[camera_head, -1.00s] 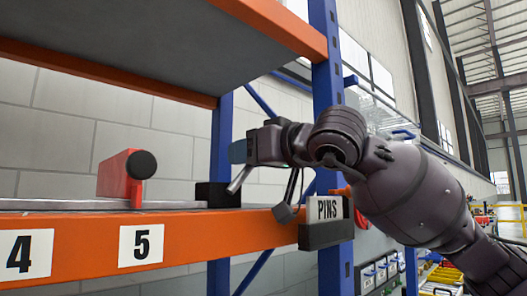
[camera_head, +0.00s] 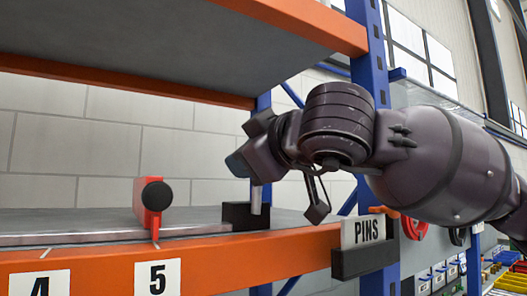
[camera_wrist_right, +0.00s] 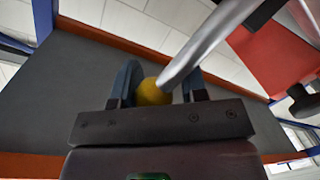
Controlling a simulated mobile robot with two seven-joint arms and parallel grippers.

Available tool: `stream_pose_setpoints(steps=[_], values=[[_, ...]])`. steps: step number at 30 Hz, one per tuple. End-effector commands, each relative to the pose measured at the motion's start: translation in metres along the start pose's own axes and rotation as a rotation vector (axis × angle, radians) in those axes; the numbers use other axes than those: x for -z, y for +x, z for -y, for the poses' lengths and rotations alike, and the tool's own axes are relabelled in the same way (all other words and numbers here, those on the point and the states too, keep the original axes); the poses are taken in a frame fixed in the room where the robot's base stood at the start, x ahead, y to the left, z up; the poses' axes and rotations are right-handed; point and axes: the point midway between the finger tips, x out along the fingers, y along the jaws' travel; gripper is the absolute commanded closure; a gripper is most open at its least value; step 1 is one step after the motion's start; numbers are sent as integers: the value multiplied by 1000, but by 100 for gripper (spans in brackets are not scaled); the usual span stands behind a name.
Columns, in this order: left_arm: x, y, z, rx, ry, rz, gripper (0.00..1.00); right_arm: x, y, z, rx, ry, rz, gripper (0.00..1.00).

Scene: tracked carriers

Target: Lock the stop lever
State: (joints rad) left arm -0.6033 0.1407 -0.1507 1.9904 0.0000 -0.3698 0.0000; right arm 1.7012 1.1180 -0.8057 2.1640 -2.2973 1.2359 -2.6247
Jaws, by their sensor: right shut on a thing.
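The red stop lever (camera_head: 152,208) with a round black knob stands upright on the shelf rail, above label 5. In the right wrist view the red part (camera_wrist_right: 285,50) shows at the upper right. My right gripper (camera_head: 248,165) is shut on the yellow ball head (camera_wrist_right: 152,92) of a pin. The pin's silver shaft (camera_head: 257,197) points down in the head view, over the black block (camera_head: 238,216) at the rail's right end. I cannot tell whether its tip is in the block or in front of it. My left gripper is not in view.
The orange shelf beam (camera_head: 225,262) carries the number labels (camera_head: 158,279). A black PINS holder (camera_head: 364,259) is fixed at its right end, beside the blue upright (camera_head: 372,100). An upper shelf (camera_head: 180,45) hangs above.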

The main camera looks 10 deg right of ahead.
Motion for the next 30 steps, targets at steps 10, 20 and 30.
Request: stream_pose_setpoints(steps=[10, 20, 30], values=[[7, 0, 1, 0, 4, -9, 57, 2, 2, 8, 1, -104, 21, 100], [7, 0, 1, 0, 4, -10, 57, 2, 2, 10, 3, -115, 22, 100], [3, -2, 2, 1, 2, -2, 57, 3, 2, 9, 1, -112, 18, 35]])
